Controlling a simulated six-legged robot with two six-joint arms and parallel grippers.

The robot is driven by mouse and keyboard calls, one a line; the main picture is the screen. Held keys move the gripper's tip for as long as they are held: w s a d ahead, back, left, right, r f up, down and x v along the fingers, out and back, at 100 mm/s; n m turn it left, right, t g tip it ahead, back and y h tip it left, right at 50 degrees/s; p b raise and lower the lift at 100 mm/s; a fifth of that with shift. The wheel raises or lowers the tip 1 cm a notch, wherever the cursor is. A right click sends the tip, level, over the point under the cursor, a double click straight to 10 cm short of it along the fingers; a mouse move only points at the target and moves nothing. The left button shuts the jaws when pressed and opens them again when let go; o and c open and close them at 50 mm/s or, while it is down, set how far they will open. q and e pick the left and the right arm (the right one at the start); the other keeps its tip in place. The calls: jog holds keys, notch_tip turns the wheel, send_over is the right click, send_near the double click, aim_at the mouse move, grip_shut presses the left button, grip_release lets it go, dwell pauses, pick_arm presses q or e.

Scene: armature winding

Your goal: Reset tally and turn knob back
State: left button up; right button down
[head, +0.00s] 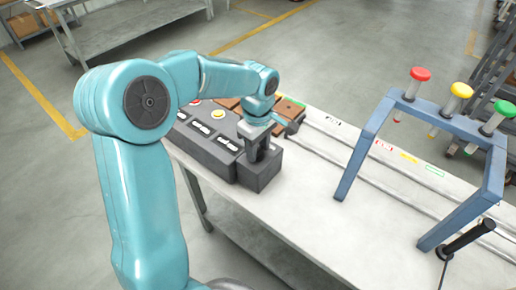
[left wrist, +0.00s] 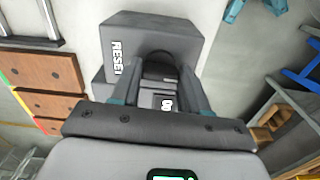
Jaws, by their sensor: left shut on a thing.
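A dark grey box (head: 265,178) sits at the near right end of the console on the bench. In the left wrist view the same box (left wrist: 150,40) bears a white RESET label (left wrist: 118,58). My left gripper (head: 258,150) points down over it. The left wrist view shows its two fingers on either side of a dark round knob (left wrist: 160,68), shut on it. A small white-marked window (left wrist: 165,103) shows between the fingers; its reading is partly hidden. My right gripper is in neither view.
The console (head: 205,145) has several black labelled plates, with red and yellow buttons behind. Brown wooden blocks (head: 290,107) lie beyond. A blue frame (head: 362,150) with red, yellow and green plungers stands right. A black cylinder (head: 468,237) is at the right edge. The bench front (head: 300,220) is clear.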

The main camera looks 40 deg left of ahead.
pick_arm(q)
jog(key=shift+a+n, duration=0.15)
jog(key=shift+n, duration=0.25)
jog(key=o, duration=1.1)
jog(key=shift+c, duration=0.2)
jog(key=shift+r, duration=0.35)
notch_tip(320, 180, up, 16)
jog(key=p, duration=0.1)
jog(key=shift+f, duration=0.15)
